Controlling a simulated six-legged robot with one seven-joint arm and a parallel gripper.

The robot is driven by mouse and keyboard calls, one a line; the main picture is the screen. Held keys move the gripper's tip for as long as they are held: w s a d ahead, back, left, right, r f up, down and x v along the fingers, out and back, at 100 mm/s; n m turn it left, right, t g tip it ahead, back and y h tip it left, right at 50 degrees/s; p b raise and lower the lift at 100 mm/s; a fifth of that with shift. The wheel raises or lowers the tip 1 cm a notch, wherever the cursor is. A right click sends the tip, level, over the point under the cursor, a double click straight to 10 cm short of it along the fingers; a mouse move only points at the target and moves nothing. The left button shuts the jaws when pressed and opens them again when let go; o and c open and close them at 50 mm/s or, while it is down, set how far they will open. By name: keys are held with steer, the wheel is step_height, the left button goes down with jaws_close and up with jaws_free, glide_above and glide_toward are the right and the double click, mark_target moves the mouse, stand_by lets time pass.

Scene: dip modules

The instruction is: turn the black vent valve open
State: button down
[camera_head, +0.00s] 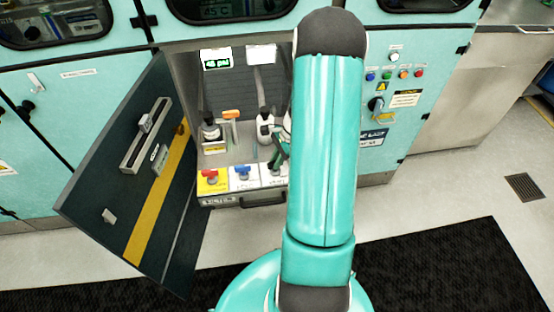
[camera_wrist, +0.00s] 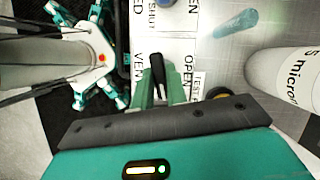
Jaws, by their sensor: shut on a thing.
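The black vent valve handle (camera_wrist: 158,68) shows in the wrist view between the two green fingers of my gripper (camera_wrist: 162,88), which are shut on it. It stands over a white panel (camera_wrist: 177,48) with partly covered lettering that starts "VEN" and the word "OPEN". In the head view my gripper (camera_head: 280,148) is at the right end of the valve row, above a white panel (camera_head: 271,173). My arm covers part of that panel there, and I cannot make out the black handle clearly.
A red valve (camera_head: 211,175) on yellow and a blue valve (camera_head: 242,171) stand to the left. Behind are white canisters (camera_head: 264,128) (camera_head: 210,131), an orange handle (camera_head: 231,114) and a green-lit display (camera_head: 216,62). An open dark door (camera_head: 135,185) bounds the left side.

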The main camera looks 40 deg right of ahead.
steer(key=n+g, duration=0.1)
steer(key=n, duration=0.3)
steer(key=shift+w+n+g, duration=0.15)
steer(key=shift+n+g, duration=0.15)
steer(key=shift+g, duration=0.1)
steer(key=n+g, duration=0.1)
steer(key=n, duration=0.2)
steer(key=shift+w+n, duration=0.1)
steer(key=shift+n, duration=0.2)
steer(key=n+g, duration=0.1)
steer(key=n, duration=0.2)
steer(key=n+g+h, duration=0.1)
steer(key=n, duration=0.3)
steer(key=shift+w+a+h, duration=0.1)
steer(key=shift+w+h, duration=0.05)
steer(key=shift+h, duration=0.15)
steer(key=c, duration=1.4)
jaws_free()
